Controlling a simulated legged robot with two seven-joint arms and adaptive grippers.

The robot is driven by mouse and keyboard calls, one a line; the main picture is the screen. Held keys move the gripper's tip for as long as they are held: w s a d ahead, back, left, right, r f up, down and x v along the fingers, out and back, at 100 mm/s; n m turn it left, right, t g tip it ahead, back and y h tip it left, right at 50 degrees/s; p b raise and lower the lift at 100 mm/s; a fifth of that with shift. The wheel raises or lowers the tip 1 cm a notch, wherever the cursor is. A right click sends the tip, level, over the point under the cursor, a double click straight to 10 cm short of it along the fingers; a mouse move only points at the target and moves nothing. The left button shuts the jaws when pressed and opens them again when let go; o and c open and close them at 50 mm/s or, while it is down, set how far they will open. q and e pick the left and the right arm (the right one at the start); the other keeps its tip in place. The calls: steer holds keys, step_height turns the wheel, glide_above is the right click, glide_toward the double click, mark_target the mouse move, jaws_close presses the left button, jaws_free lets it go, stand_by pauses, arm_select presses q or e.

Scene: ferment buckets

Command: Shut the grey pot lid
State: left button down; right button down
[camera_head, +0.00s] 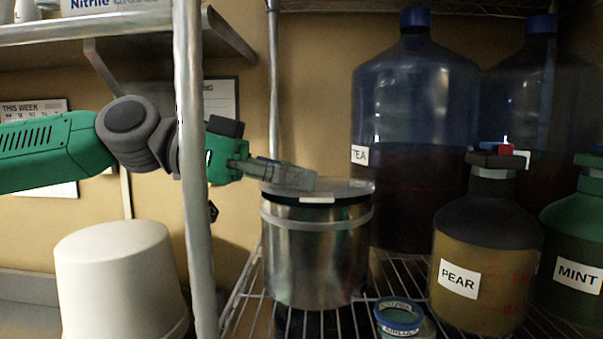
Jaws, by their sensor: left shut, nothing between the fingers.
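The metal pot (315,255) stands upright on the wire shelf in the camera_head view, with a grey band near its top. Its grey lid (347,187) lies across the top, with a dark strip showing beneath it. I cannot tell whether the lid sits fully flush. My left gripper (300,180) is shut and empty, its fingers over the left part of the lid, at or just above its surface. The fingers hide that part of the lid. My right gripper is not in view.
A shelf post (190,240) stands in front of my left arm. Right of the pot are a large blue TEA jug (410,110), a PEAR bottle (485,235) and a MINT bottle (575,235). A small round container (398,318) sits in front.

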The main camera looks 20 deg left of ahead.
arm_select(q)
steer(key=shift+d+f+b, duration=0.15)
steer(key=shift+d+b, duration=0.05)
steer(key=shift+b, duration=0.1)
steer(key=f+b, duration=0.1)
steer(key=f+m+b, duration=0.1)
steer(key=b, duration=0.1)
steer(key=shift+s+d+f, duration=0.15)
steer(key=shift+d, duration=0.1)
